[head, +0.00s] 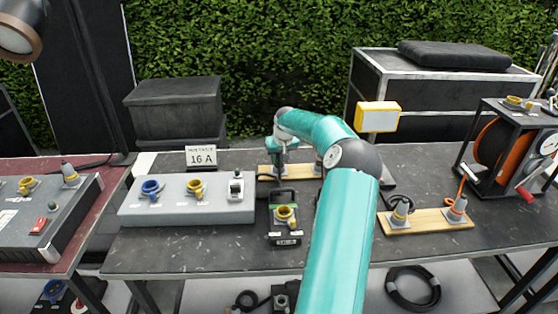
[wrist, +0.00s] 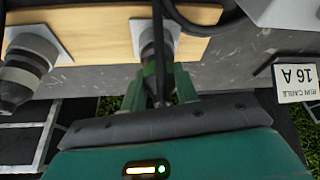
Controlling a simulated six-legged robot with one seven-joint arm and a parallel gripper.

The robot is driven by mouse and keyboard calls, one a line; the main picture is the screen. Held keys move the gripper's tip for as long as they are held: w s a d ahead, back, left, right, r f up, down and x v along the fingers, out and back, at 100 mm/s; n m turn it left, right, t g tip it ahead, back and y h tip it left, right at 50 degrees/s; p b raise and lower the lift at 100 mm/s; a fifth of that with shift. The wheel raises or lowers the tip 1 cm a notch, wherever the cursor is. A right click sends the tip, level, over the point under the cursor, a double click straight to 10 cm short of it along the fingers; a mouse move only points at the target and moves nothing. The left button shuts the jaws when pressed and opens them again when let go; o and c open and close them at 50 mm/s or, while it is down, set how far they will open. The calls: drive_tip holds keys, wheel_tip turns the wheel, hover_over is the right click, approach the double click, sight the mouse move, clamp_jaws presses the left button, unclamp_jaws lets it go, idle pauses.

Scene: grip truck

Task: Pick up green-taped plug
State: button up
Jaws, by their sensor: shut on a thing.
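My gripper (wrist: 158,88) is shut on a dark grey plug (wrist: 150,50) in the wrist view. This plug is at a pale square plate on a wooden board (wrist: 90,18), and a black cable passes by it. I cannot tell whether the plug is seated or lifted. In the head view my gripper (head: 281,160) is at the board (head: 267,172) behind the grey socket box, and my arm hides part of the board. A second grey plug (wrist: 28,65) stands on the same board.
A grey socket box (head: 190,213) with blue and yellow sockets stands left of my arm. A small box (head: 285,236) with a yellow socket is close in front of my gripper. Another wooden board (head: 430,220) with plugs lies right. A 16 A sign (head: 201,158) stands behind.

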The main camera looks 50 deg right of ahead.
drive_tip(key=shift+r, duration=0.6)
wheel_tip(320, 180, up, 2)
drive_tip(key=shift+s+r, duration=0.1)
drive_tip(key=shift+r, duration=0.05)
drive_tip(key=s+a+r, duration=0.4)
drive_tip(key=a+r, duration=0.1)
drive_tip(key=r, duration=0.3)
drive_tip(key=s+a+r, duration=0.5)
drive_tip(key=r, duration=0.3)
drive_tip(key=shift+s+r, duration=0.2)
drive_tip(key=shift+s, duration=0.1)
drive_tip(key=shift+w+d+f, duration=0.15)
drive_tip(key=shift+w+d, duration=0.05)
